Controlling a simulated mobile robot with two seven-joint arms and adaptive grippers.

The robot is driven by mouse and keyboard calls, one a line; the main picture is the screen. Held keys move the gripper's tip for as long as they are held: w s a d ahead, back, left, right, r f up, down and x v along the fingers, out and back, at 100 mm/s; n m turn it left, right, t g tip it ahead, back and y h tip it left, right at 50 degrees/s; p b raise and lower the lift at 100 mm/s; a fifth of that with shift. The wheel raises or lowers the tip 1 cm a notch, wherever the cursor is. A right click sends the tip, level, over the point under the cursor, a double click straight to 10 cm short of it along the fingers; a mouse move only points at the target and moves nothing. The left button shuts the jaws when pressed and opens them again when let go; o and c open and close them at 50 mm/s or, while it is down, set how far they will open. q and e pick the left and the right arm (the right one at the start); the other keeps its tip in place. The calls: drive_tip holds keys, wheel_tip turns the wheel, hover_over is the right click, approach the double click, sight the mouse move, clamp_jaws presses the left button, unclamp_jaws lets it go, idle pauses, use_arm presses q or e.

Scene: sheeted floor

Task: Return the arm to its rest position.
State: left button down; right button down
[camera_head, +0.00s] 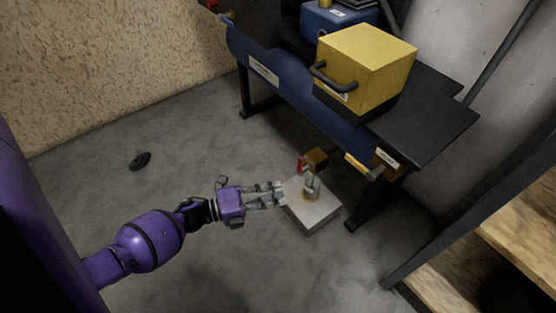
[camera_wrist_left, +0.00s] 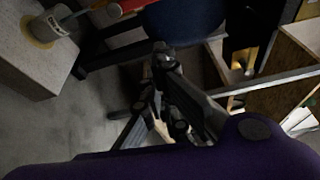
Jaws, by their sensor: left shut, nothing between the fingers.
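My purple left arm comes in from the left in the head view. Its gripper (camera_head: 278,193) is shut and empty, just left of a low pale block (camera_head: 318,214) on the floor. I cannot tell whether the fingertips touch the block. In the left wrist view, the dark gripper (camera_wrist_left: 158,62) points up the picture, with the pale block (camera_wrist_left: 30,58) at the upper left. A small metal cup (camera_head: 312,187) stands on the block; it also shows in the wrist view (camera_wrist_left: 46,27). My right gripper is not in view.
A dark workbench (camera_head: 432,125) with a yellow box (camera_head: 375,70) and a blue case (camera_head: 330,22) stands behind the block. A small black ring (camera_head: 140,161) lies on the floor. Wooden shelving (camera_head: 520,235) is at the right. The floor left of the bench is mostly clear.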

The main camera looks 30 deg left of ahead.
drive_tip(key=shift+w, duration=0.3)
